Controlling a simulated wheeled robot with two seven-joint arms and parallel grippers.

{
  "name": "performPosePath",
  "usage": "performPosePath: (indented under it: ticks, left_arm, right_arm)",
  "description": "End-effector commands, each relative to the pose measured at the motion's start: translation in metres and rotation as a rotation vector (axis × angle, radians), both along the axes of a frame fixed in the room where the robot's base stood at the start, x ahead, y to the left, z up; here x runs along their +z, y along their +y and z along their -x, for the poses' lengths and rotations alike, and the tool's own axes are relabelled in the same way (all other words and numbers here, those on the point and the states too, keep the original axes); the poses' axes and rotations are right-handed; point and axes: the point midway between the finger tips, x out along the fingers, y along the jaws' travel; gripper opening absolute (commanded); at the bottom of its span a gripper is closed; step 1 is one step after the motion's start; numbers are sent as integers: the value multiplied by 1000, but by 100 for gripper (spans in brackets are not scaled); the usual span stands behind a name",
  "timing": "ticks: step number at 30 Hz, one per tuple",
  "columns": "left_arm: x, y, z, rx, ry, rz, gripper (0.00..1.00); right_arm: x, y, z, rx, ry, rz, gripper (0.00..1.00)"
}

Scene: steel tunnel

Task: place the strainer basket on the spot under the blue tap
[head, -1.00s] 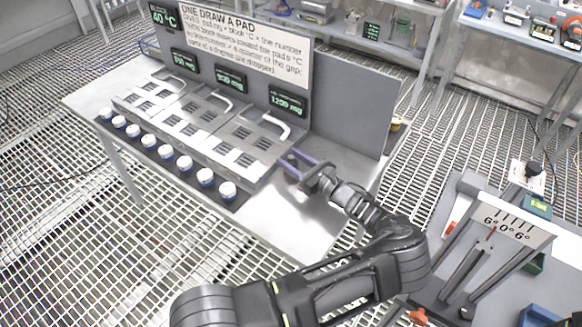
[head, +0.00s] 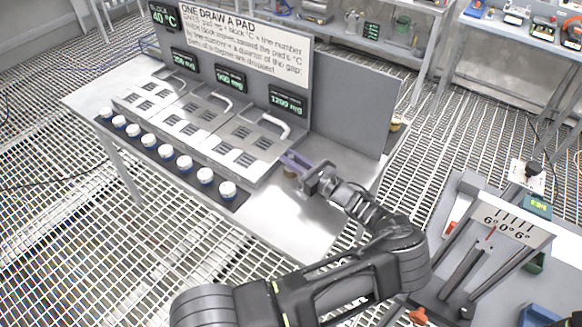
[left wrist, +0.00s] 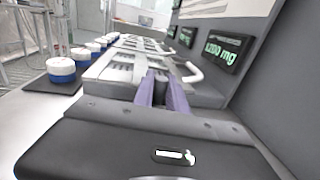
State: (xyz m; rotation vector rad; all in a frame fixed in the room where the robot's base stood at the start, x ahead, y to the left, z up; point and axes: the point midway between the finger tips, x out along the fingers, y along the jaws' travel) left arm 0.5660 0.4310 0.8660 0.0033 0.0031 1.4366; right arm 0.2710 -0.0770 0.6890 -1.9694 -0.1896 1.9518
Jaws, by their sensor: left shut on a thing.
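My left gripper (head: 296,163) has purple fingers and is low over the bare right part of the grey bench, beside the rightmost metal plate. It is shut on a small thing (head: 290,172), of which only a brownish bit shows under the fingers. In the left wrist view the purple fingers (left wrist: 162,90) stand close together, and what is between them is mostly hidden. I cannot make out a strainer basket or a blue tap in either view. My right gripper is not in view.
The bench (head: 290,222) carries slotted metal plates with handles (head: 240,145) and a row of white-and-blue jars (head: 185,162). A grey upright panel (head: 350,100) with a sign and displays stands behind. Another worktop with a gauge (head: 505,222) is at the right.

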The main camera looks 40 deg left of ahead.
Motion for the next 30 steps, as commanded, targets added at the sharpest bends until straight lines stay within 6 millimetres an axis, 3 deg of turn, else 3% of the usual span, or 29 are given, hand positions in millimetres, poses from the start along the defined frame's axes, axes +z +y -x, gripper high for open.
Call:
performPosePath:
  ticks: [8, 13, 24, 30]
  left_arm:
    - [0, 0, 0, 0, 0, 0, 0]
    - [11, 0, 0, 1, -2, -1, 0]
    - [77, 0, 0, 1, -4, 3, 0]
    - [98, 0, 0, 1, 0, 0, 0]
  right_arm:
    - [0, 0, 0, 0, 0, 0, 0]
    - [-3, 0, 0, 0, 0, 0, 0]
    - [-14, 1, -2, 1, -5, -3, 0]
    - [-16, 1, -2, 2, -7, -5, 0]
